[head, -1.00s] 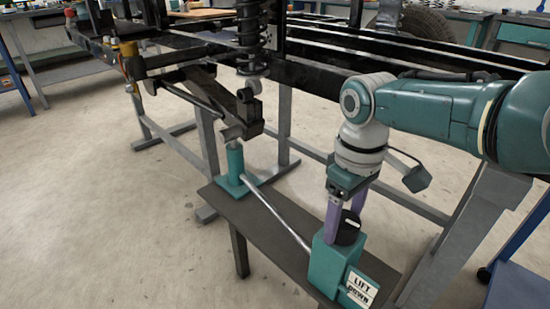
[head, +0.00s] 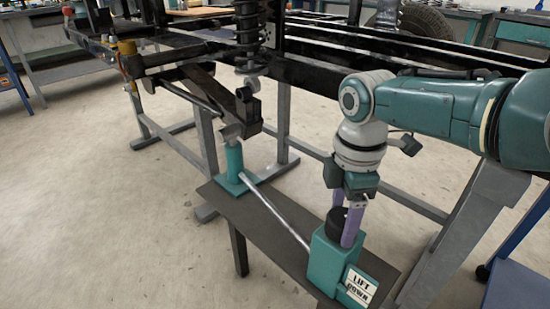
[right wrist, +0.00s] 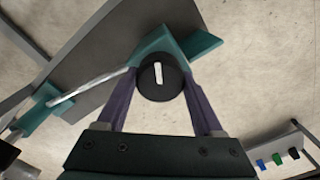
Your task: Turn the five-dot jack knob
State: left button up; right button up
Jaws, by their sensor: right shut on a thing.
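The jack knob (head: 336,221) is a round black knob on top of the teal control box (head: 324,258). The right wrist view shows the knob (right wrist: 149,79) from above with a white pointer bar, nearly upright in the picture. I cannot make out any dots. My right gripper (head: 348,232) points down with its purple fingers on either side of the knob, shut on it. The teal jack post (head: 236,162) stands at the far end of the bench, under the dark suspension arm (head: 227,97). My left gripper is out of view.
A metal rod (head: 278,220) joins the box to the jack post along the dark bench (head: 262,240). The spring (head: 248,25) and black frame are behind. Open floor lies left.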

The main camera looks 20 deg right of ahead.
aim_at(343, 217)
jog(key=n, duration=0.4)
jog(key=shift+n, duration=0.8)
jog(key=o, duration=1.4)
notch_tip(343, 217, up, 9)
jog(key=p, duration=0.5)
jog(key=shift+f, duration=0.2)
jog(key=shift+r+p, duration=0.3)
jog(key=shift+r, duration=0.4)
